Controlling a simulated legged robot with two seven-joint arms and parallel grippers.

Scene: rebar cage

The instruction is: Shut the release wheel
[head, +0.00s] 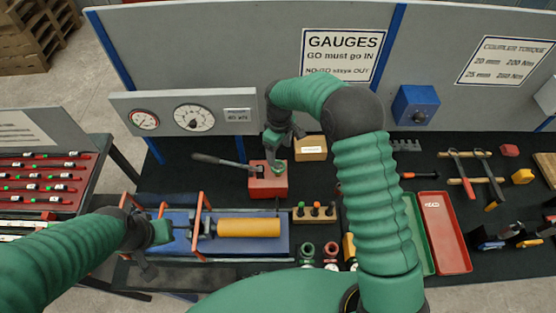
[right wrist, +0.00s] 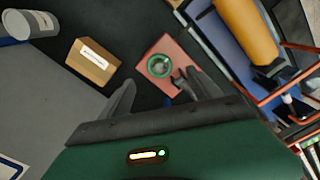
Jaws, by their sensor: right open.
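The release wheel, a green ring (right wrist: 159,65), sits on top of a red block (right wrist: 178,48). In the head view the wheel (head: 279,168) shows just below my right gripper (head: 275,150), on the red block (head: 268,188) with a grey lever. In the right wrist view my right gripper (right wrist: 165,92) has its two fingers apart with nothing between them. The wheel lies ahead of the fingertips, apart from them as far as this view shows. My left gripper (head: 160,232) is at the left end of the blue bed, near an orange frame; its fingers are too unclear to judge.
A cardboard box (head: 311,148) stands behind and right of the red block. A grey gauge panel (head: 262,110) rises behind. A red tray (head: 444,235) lies to the right.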

